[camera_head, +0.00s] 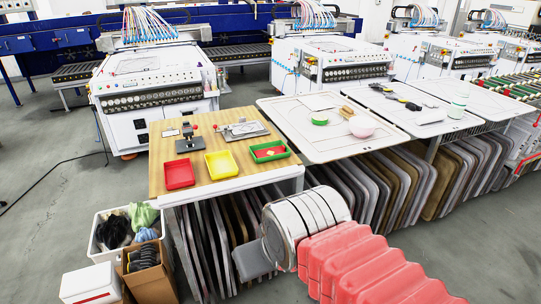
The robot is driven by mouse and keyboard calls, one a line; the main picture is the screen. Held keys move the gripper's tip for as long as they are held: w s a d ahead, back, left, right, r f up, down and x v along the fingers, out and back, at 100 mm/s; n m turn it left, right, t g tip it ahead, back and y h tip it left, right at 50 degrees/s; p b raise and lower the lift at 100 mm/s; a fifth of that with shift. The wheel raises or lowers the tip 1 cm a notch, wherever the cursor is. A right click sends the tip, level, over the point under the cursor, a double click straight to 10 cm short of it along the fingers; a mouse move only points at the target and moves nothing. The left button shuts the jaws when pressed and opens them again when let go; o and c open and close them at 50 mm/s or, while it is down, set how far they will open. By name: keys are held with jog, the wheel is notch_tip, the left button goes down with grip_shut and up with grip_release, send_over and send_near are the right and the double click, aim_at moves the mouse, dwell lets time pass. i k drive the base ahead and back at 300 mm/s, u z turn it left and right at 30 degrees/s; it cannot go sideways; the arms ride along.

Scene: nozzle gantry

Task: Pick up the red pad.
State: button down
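No separate flat red pad stands out clearly. Inside the green-rimmed tray (269,151) on the wooden tabletop, a red surface shows with a small pale piece on it; I cannot tell if this red is a loose pad. A red tray (180,174) stands at the left, apart from it, and seems empty. A yellow tray (221,165) stands between them. My arm, with a red ribbed sleeve and a silver link, reaches in from the lower right, in front of the table. I cannot make out any gripper fingers.
Small red-knobbed clamp devices (187,138) stand behind the trays. A white table (290,108) at right holds a pink round item (361,128) and a green-rimmed one (319,118). A white bin (100,216) and cardboard box (150,285) stand lower left. Grey floor lies open at left.

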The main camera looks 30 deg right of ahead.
aim_at(267, 152)
jog(key=z, duration=0.6)
jog(key=i, duration=1.15)
jog(key=z, duration=0.05)
